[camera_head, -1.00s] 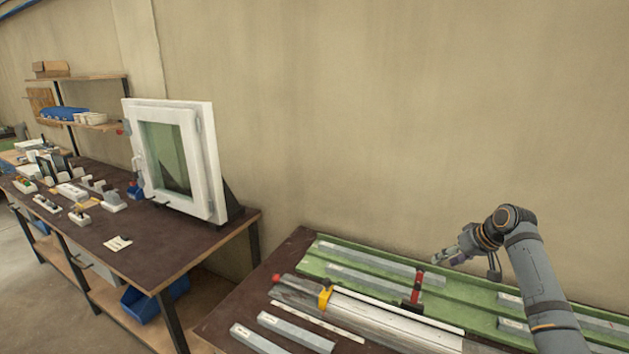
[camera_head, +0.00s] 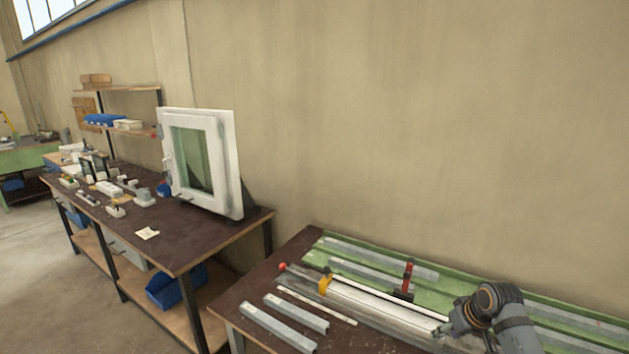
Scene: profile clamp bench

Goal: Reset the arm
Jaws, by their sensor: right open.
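My right gripper (camera_head: 441,331) is at the lower right of the head view, over the near right part of the clamp bench (camera_head: 262,292). It is open and seen from behind, so its fingers show only in part. No held object shows in it. In the picture its tip overlaps the right end of the long white profile (camera_head: 385,307); I cannot tell whether it touches. A yellow clamp piece (camera_head: 325,284) sits at the profile's left part. A red and black clamp (camera_head: 407,280) stands behind the profile. My left gripper is out of view.
A green tray (camera_head: 450,287) with grey bars (camera_head: 365,273) runs along the wall. Loose grey bars (camera_head: 278,327) lie at the bench's front left. A second table (camera_head: 185,245) with a white window frame (camera_head: 230,165) and small parts stands left, across a gap.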

